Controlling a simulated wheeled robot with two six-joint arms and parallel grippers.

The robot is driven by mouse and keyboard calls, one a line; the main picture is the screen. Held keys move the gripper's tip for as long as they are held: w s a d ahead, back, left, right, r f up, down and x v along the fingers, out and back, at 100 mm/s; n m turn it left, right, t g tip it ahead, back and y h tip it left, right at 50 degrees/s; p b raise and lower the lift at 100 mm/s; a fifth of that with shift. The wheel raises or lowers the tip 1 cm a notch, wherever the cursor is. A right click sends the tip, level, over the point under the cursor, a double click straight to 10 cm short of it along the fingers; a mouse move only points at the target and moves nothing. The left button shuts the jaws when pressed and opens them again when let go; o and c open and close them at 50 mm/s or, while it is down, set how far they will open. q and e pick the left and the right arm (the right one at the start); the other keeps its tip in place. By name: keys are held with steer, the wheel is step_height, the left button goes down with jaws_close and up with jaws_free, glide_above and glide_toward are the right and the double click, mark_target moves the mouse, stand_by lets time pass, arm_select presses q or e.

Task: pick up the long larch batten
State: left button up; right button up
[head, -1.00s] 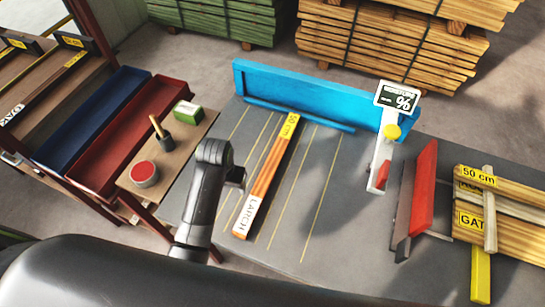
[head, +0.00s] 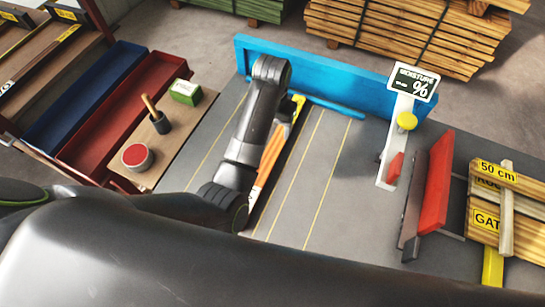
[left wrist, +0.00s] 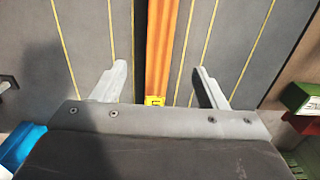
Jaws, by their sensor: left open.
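The long larch batten (head: 270,157) is an orange-brown strip with a yellow end label. It lies on the grey bench top (head: 330,200), along the yellow lines, partly hidden behind my left arm in the head view. In the left wrist view the batten (left wrist: 162,45) runs between the two fingers of my left gripper (left wrist: 160,75). The gripper is open, with a gap on both sides of the batten. The yellow label shows at the gripper's base edge. I cannot tell how high the fingers are above the bench. My right gripper is not in view.
A blue fence (head: 330,75) runs along the bench's back. A moisture meter (head: 397,140) and a red-faced stop (head: 436,180) stand right of the batten. More labelled battens (head: 505,200) lie at far right. A red tin (head: 137,157), brush and green box (head: 185,92) sit left.

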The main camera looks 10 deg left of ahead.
arm_select(q)
steer(key=p, duration=0.1)
glide_above(272, 151)
step_height(272, 151, down, 6)
steer(key=shift+s+f, duration=0.1)
steer(key=shift+s, duration=0.05)
steer(key=shift+f+p, duration=0.5)
steer(key=shift+f, duration=2.45)
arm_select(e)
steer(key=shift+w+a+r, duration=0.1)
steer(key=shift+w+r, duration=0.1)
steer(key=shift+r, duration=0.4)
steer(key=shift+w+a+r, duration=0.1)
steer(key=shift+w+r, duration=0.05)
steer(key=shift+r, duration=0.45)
arm_select(q)
steer(key=c, duration=1.3)
